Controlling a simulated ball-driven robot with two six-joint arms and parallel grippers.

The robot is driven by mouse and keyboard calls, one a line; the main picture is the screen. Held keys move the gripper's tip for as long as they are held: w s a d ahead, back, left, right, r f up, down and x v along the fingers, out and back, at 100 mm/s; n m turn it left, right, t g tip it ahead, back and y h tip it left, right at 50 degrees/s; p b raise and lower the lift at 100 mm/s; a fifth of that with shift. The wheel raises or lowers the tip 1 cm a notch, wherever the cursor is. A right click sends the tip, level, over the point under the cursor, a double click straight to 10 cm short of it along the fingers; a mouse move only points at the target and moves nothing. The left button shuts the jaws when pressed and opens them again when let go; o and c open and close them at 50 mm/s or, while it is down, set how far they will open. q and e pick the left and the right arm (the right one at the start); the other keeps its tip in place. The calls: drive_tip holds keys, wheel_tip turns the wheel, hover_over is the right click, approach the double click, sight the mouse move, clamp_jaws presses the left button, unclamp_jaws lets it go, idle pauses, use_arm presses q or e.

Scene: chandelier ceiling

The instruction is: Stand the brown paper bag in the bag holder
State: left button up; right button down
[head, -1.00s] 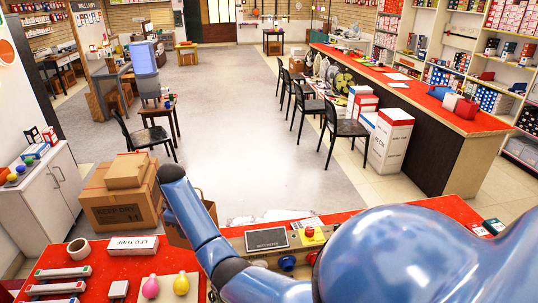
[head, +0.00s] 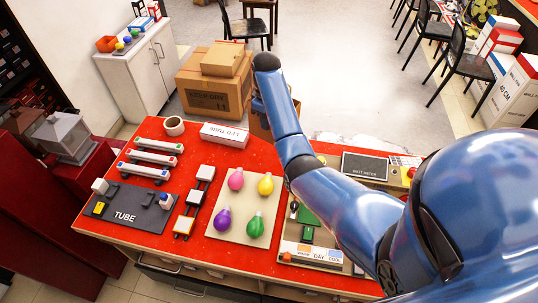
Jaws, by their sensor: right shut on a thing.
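The brown paper bag (head: 261,126) shows at the far edge of the red counter, partly hidden behind my blue right arm. My right gripper (head: 258,104) is at the top of the bag, shut on it; its fingers are small and mostly hidden by the arm. I cannot tell whether the bag touches the counter or hangs beyond its edge. I cannot make out a bag holder in this view. My left gripper is not in view.
The red counter (head: 190,150) carries an LED tube box (head: 225,135), a tape roll (head: 174,126), several coloured bulbs on a beige board (head: 216,225), a tube tray (head: 128,214) and a watt meter (head: 365,167). Cardboard boxes (head: 205,95) stand behind the counter.

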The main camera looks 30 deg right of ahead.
drive_tip(key=b, duration=0.3)
hover_over(267, 141)
drive_tip(key=f, duration=0.4)
drive_tip(key=shift+w+f, duration=0.2)
drive_tip(key=shift+f, duration=0.05)
wheel_tip(267, 141, down, 6)
drive_tip(key=shift+s+p, duration=0.15)
drive_tip(key=shift+p, duration=0.65)
drive_tip(key=shift+f, duration=0.5)
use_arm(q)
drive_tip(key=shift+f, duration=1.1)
use_arm(e)
drive_tip(key=shift+f, duration=1.9)
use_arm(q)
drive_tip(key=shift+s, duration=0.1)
use_arm(e)
drive_tip(key=c, duration=1.3)
unclamp_jaws()
drive_tip(key=shift+f, duration=0.1)
